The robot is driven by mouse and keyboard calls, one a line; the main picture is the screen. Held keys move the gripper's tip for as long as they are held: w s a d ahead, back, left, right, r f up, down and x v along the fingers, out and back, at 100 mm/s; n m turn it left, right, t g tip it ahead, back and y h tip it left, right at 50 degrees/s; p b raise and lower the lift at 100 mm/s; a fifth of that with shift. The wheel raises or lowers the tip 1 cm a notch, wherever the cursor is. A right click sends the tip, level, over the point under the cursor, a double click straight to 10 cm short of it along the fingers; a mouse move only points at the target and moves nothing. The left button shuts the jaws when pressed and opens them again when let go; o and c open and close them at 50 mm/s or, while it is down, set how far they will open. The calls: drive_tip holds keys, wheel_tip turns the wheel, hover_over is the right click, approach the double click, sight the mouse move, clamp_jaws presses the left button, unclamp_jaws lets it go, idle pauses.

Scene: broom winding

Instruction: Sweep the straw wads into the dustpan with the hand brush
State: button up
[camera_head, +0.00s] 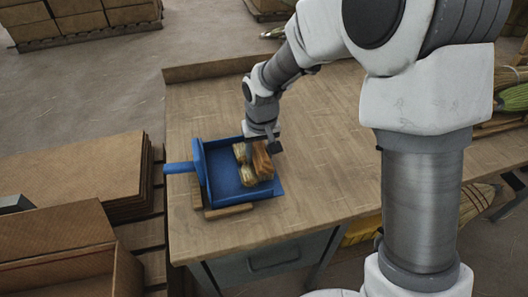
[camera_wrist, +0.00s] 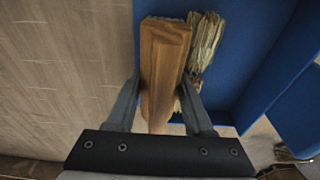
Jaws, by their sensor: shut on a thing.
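The blue dustpan (camera_head: 212,170) lies on the wooden table with its handle pointing left; it fills the right of the wrist view (camera_wrist: 250,40). Pale straw wads (camera_head: 247,176) lie over the pan floor. In the wrist view one straw wad (camera_wrist: 206,42) sits just right of the brush, and part of another shows below it. My gripper (camera_head: 266,146) is shut on the brown wooden hand brush (camera_wrist: 165,52), over the right part of the pan. The brush (camera_head: 262,160) is next to the wads.
Wooden strips (camera_head: 229,211) lie along the pan's front and left edges. The table (camera_head: 325,140) is clear to the right. A raised board (camera_head: 210,68) edges its back. Stacked cardboard (camera_head: 75,170) and an open box stand at left. Brooms (camera_head: 476,200) are at right.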

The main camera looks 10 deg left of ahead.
drive_tip(key=shift+s+a, duration=0.2)
drive_tip(key=shift+a, duration=0.3)
drive_tip(key=shift+s+a, duration=0.15)
drive_tip(key=shift+a, duration=0.3)
drive_tip(key=shift+d+r, duration=0.1)
drive_tip(key=shift+r, duration=0.05)
drive_tip(key=shift+w+d+r+p, duration=0.2)
drive_tip(key=shift+d+r+p, duration=0.25)
drive_tip(key=shift+d+r, duration=0.05)
drive_tip(key=shift+r+p, duration=2.2)
drive_tip(key=shift+r, duration=0.85)
